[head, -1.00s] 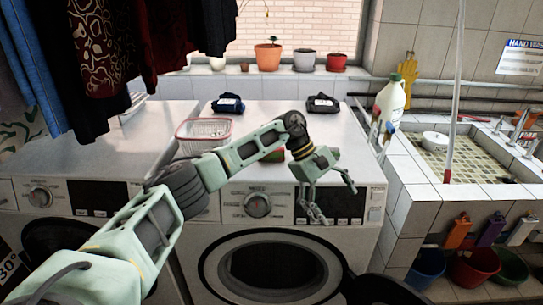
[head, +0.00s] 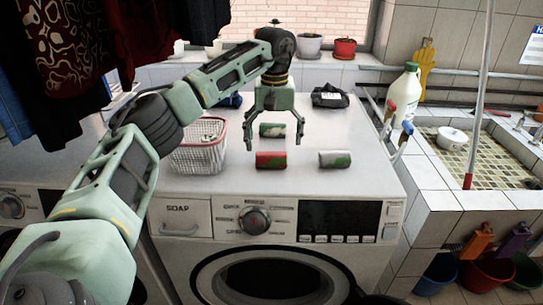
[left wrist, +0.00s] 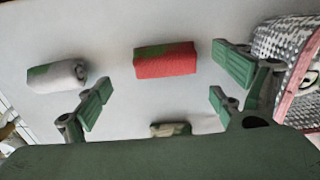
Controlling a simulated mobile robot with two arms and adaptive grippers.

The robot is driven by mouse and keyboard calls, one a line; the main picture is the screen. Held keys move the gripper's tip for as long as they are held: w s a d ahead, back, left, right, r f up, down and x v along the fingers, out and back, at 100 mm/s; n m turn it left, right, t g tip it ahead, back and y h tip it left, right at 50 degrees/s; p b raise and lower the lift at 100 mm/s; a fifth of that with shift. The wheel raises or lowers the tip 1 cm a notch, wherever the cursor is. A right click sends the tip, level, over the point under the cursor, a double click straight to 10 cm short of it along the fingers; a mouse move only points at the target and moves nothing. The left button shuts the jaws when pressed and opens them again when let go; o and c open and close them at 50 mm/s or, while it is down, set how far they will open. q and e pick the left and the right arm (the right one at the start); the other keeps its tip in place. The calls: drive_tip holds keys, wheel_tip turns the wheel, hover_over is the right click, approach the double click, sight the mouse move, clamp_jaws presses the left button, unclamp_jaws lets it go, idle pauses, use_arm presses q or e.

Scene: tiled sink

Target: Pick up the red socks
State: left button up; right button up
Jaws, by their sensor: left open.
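The red socks (head: 271,160), a small red roll with some green, lie on top of the white washing machine near its front edge. In the left wrist view the red socks (left wrist: 166,60) lie beyond the fingertips. My left gripper (head: 275,147) is open and empty, pointing down over the machine top, just behind the red socks. It also shows in the left wrist view (left wrist: 160,92). A white-and-green roll (head: 335,159) lies to the right of the red socks. A camouflage-patterned roll (head: 272,130) lies behind them, between the fingers in the head view. My right gripper is not in view.
A wire basket (head: 197,148) with a red rim stands just left of the red socks. A white bottle (head: 404,95) stands at the right, by the sink. Dark clothes (head: 75,60) hang at upper left.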

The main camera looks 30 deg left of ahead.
sight(271, 152)
use_arm(q)
drive_tip(key=f, duration=0.2)
drive_tip(key=a+f+p, duration=0.1)
drive_tip(key=shift+s+f, duration=0.15)
drive_tip(key=shift+f, duration=0.2)
drive_tip(key=shift+d+f, duration=0.1)
drive_tip(key=shift+f, duration=0.85)
drive_tip(key=c, duration=0.4)
drive_tip(key=shift+c, duration=0.9)
drive_tip(key=c, duration=0.7)
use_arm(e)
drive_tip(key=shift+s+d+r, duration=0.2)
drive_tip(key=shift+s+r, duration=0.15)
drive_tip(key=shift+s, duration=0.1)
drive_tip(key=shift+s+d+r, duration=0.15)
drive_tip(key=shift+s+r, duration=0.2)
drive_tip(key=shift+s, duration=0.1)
use_arm(q)
drive_tip(key=shift+o, duration=0.2)
drive_tip(key=shift+r, duration=0.1)
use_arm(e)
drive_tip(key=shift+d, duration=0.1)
